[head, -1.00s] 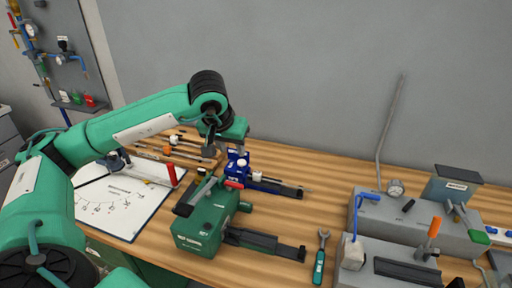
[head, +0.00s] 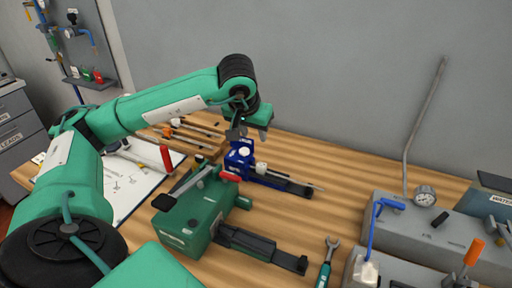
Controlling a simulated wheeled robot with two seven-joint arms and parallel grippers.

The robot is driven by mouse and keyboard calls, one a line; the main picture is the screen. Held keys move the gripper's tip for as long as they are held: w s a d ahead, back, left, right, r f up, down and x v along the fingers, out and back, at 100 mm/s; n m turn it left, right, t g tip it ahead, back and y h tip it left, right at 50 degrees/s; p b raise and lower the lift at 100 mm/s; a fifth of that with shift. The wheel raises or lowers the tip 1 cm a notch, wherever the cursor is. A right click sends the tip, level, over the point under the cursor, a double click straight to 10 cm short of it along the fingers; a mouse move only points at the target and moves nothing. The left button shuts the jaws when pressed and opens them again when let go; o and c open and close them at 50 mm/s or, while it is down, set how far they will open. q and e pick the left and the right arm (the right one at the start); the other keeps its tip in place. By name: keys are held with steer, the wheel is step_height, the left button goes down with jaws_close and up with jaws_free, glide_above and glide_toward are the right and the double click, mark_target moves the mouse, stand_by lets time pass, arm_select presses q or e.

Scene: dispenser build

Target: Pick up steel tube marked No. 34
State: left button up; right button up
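My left gripper (head: 240,130) hangs above the bench, just behind and over the blue vise (head: 240,156). Its fingers are small and dark, and I cannot tell whether they are open or shut. A wooden rack (head: 212,150) with several thin rods or tubes lies to the left of the gripper, partly behind my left arm. No marking No. 34 is legible, so I cannot tell which piece is the named steel tube. My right gripper is not in view.
A green vise-like machine (head: 192,218) stands in front of the blue one. A wrench (head: 327,262) lies to its right.

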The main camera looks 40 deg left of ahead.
mark_target(261, 165)
arm_select(q)
step_height(261, 165, down, 3)
steer(key=shift+r+b, duration=0.15)
steer(key=shift+b, duration=0.7)
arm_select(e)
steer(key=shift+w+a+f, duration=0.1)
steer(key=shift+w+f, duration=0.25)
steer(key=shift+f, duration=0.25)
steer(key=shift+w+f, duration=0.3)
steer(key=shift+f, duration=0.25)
arm_select(q)
steer(key=shift+w, duration=0.15)
steer(key=p+x, duration=0.2)
steer(key=x, duration=1)
steer(key=shift+f, duration=0.25)
steer(key=shift+w+f, duration=0.2)
steer(key=shift+f, duration=0.4)
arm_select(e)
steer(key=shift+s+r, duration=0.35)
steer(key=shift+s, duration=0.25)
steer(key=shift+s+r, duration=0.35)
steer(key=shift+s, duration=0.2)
arm_select(q)
steer(key=shift+c, duration=0.2)
steer(key=c, duration=0.7)
